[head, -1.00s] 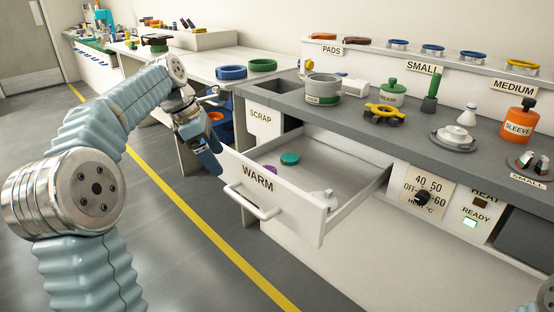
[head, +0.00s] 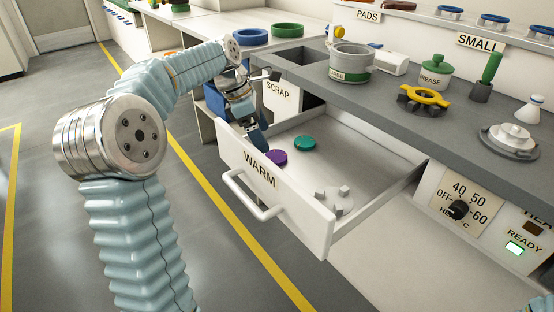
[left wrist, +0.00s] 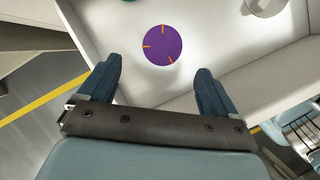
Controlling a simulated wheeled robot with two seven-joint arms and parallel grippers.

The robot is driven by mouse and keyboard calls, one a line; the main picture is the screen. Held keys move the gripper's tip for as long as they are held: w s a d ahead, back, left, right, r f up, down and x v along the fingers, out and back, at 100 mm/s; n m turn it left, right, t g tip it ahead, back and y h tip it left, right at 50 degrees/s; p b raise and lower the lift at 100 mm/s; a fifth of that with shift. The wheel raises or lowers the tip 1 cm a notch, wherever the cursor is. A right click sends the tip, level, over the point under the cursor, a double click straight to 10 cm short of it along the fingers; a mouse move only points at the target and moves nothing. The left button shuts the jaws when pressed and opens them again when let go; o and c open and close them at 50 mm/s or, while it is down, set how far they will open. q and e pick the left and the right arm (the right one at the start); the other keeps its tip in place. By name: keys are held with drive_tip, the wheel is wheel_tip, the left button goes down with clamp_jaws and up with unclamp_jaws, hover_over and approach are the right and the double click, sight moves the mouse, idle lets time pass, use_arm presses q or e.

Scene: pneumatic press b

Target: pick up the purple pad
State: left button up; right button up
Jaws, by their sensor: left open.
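The purple pad (head: 276,157) lies in the open WARM drawer (head: 318,228), close to its front wall. In the left wrist view the purple pad (left wrist: 163,45) is a flat disc with orange marks at its edge. My left gripper (head: 256,137) is at the drawer's left end, above and beside the pad. In the left wrist view my left gripper (left wrist: 152,84) is open and empty, with the pad ahead of its fingertips and apart from them. My right gripper is not in view.
A teal pad (head: 305,143) lies behind the purple one in the drawer. A pale fixture with raised lugs (head: 333,200) sits at the drawer's right. The drawer handle (head: 250,197) sticks out in front. The grey worktop (head: 400,115) overhangs behind, with the SCRAP opening (head: 300,57).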

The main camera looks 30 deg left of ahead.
sight(275, 156)
use_arm(q)
drive_tip(key=x, duration=0.6)
drive_tip(key=shift+d, duration=0.35)
drive_tip(key=c, duration=1.1)
